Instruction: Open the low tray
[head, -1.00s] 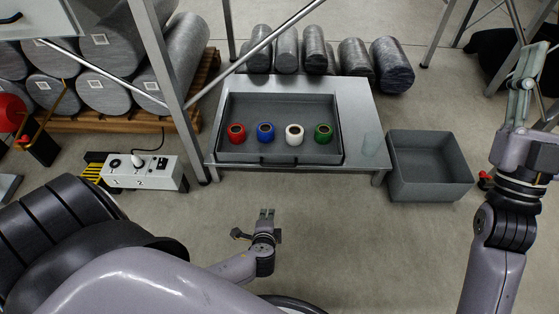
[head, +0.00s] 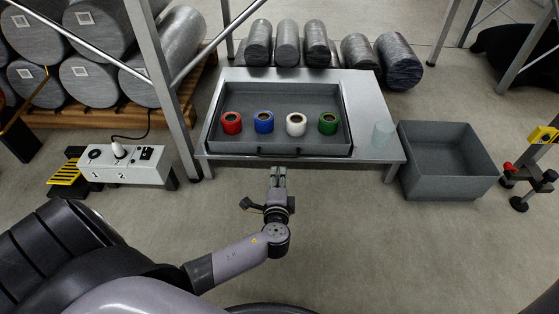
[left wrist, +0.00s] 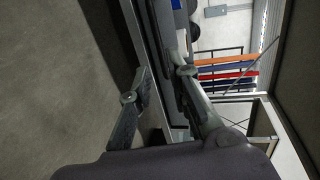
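The low tray (head: 342,118) is a grey, shallow tray set in a low metal table (head: 375,100). It holds a red roll (head: 231,123), a blue roll (head: 264,122), a white roll (head: 296,124) and a green roll (head: 328,123). A dark handle (head: 279,153) runs along its front edge. My left gripper (head: 278,172) is just in front of the table, below the handle in the picture. In the left wrist view, its fingers (left wrist: 162,73) are apart, with the table edge beyond them; I see nothing held. My right gripper is out of view.
A grey open bin (head: 448,160) stands right of the table. Grey cylinders (head: 287,45) lie behind. The floor in front is clear.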

